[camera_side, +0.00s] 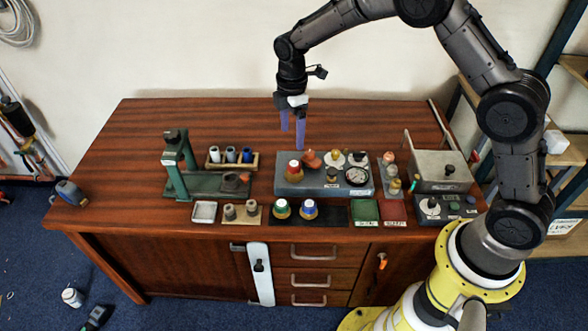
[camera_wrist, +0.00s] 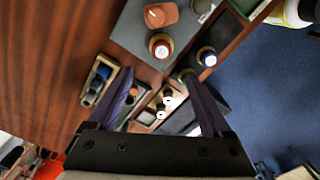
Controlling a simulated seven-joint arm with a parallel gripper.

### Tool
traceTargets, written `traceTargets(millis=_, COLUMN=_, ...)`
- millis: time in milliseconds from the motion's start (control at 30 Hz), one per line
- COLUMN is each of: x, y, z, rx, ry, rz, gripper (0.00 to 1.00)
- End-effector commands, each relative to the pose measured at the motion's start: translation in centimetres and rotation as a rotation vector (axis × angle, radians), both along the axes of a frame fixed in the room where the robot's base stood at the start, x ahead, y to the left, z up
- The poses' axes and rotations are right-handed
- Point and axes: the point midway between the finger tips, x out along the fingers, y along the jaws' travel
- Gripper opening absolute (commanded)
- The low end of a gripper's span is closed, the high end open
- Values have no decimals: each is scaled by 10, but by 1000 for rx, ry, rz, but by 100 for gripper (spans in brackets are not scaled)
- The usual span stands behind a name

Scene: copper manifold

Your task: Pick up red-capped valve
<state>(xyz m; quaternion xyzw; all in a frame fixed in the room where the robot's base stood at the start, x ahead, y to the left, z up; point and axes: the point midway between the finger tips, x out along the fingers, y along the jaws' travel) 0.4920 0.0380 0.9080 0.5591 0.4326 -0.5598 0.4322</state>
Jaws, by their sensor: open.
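The red-capped valve (camera_side: 294,167) stands upright at the left end of a grey block (camera_side: 325,187), its brass-coloured base showing below the red cap. In the wrist view the red-capped valve (camera_wrist: 160,47) is near the top centre, beyond my fingertips. My gripper (camera_side: 292,138) points down with its two purple fingers apart and nothing between them. In the side view it appears above and behind the grey block's left end, clear of the valve. The fingers also show in the wrist view (camera_wrist: 160,82).
An orange-brown part (camera_side: 312,160) stands just right of the valve on the block. A green press (camera_side: 176,165) and a rack of bottles (camera_side: 232,158) are left. The table's back left is clear.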

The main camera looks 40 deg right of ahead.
Motion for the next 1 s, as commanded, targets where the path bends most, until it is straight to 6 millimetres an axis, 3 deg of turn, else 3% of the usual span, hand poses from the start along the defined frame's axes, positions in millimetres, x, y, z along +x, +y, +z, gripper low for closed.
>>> traceTargets(millis=300, x=-1, y=0, z=-57, rx=0, ry=1, rz=-1, gripper=84)
traceTargets(millis=567, x=-2, y=-1, z=-75, rx=0, ry=1, rz=-1, gripper=84)
traceTargets(millis=800, x=-5, y=-1, z=-109, rx=0, ry=3, rz=-2, gripper=84)
traceTargets(millis=1000, x=-4, y=-1, z=-121, rx=0, ry=-1, rz=-2, gripper=84)
